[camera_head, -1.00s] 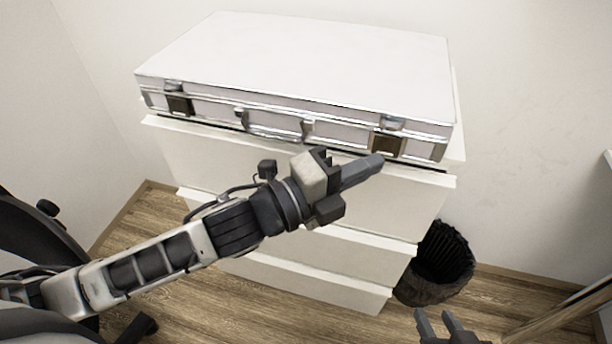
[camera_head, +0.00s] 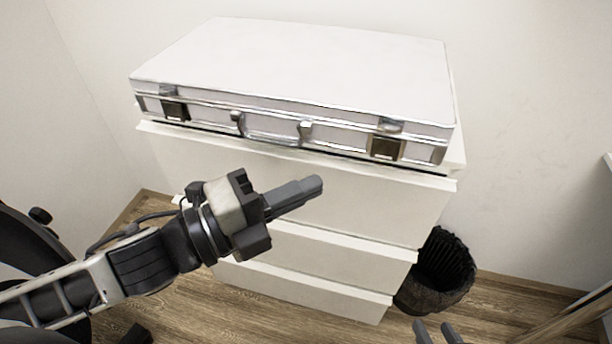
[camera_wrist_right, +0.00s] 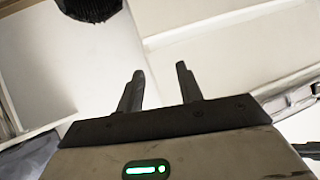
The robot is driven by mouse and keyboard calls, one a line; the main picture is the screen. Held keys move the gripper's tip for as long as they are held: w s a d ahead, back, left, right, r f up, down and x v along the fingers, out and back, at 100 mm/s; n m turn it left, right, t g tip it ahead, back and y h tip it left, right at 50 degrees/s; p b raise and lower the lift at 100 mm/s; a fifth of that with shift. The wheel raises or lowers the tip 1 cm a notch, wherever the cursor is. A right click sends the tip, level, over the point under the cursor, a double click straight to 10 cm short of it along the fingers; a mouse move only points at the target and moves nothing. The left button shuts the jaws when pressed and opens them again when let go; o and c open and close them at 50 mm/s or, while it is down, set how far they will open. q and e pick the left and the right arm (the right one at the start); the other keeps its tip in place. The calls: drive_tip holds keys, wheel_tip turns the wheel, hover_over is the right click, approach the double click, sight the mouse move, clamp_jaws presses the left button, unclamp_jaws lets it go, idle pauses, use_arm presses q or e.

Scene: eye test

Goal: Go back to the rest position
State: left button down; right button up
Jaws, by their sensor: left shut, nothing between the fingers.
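My left gripper (camera_head: 294,196) is shut and empty, in front of the white drawer unit and below the briefcase, apart from the case. My right gripper (camera_head: 436,330) shows only its two fingertips at the bottom edge of the head view, with a gap between them. In the right wrist view its two dark fingers (camera_wrist_right: 158,88) stand apart with nothing between them. A white briefcase (camera_head: 300,65) with metal trim lies closed on top of the drawer unit (camera_head: 330,200).
A black waste bin (camera_head: 440,275) stands on the wooden floor right of the drawers; it also shows in the right wrist view (camera_wrist_right: 92,8). A dark chair (camera_head: 30,245) is at the left edge. A white wall (camera_head: 530,120) is behind the drawers.

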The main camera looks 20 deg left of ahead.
use_arm(q)
drive_tip(key=s+a+f+n+g+y+p, duration=0.1)
drive_tip(key=f+n+y, duration=0.3)
drive_tip(key=f+n, duration=0.6)
drive_tip(key=s+a+f+n+g+y+p, duration=0.1)
drive_tip(key=f+n+y, duration=0.4)
drive_tip(key=f+n, duration=0.6)
drive_tip(key=s+a+n+g, duration=0.1)
drive_tip(key=s+n, duration=0.1)
drive_tip(key=n, duration=0.2)
drive_tip(key=shift+a+f+p, duration=0.15)
drive_tip(key=shift+f+p, duration=0.15)
drive_tip(key=shift+p, duration=0.1)
